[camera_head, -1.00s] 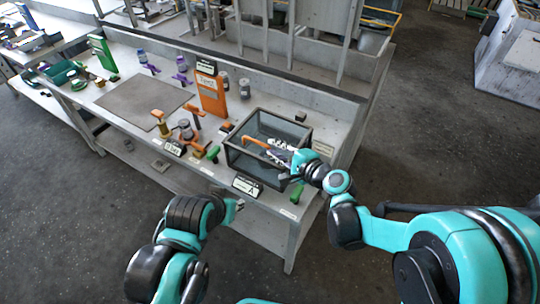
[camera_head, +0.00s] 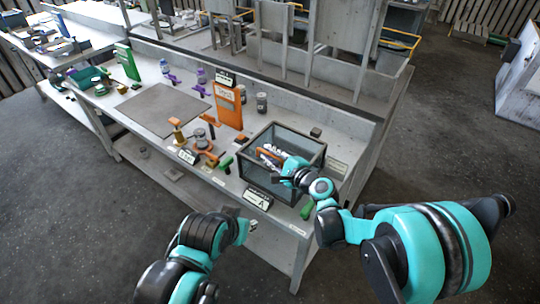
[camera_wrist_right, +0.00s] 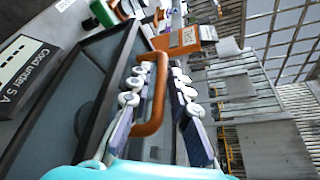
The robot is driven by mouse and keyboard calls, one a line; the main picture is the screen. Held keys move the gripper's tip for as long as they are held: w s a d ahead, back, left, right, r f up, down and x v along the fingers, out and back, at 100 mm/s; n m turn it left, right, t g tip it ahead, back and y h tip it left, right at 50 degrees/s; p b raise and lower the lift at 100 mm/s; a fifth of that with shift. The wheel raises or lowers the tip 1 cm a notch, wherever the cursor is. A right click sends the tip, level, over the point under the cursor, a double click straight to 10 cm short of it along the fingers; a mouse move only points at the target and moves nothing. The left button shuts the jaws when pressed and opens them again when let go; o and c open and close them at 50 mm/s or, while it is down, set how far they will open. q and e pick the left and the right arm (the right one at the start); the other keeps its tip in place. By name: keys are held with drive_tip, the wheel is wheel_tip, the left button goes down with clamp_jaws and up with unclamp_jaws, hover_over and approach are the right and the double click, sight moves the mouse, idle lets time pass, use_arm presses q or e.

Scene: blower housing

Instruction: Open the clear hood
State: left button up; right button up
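The clear hood (camera_head: 312,146) is a dark-framed transparent box near the front right of the bench. It stands level and looks shut. It also shows in the wrist view (camera_wrist_right: 84,92). Its orange handle (camera_wrist_right: 150,112) lies between the two fingers of my right gripper (camera_wrist_right: 158,92). Gaps show beside the handle, so the fingers look open around it. In the head view my right gripper (camera_head: 273,154) reaches over the hood and partly hides the handle. My left gripper (camera_head: 246,230) hangs in front of the bench, away from the hood; its fingers are too small to read.
A label stand (camera_head: 258,197) and a green-handled tool (camera_head: 306,211) lie at the bench's front edge beside the hood. A flat grey mat (camera_head: 160,108) lies farther left.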

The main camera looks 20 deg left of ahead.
drive_tip(key=shift+c, duration=0.3)
clamp_jaws()
drive_tip(key=shift+r, duration=0.1)
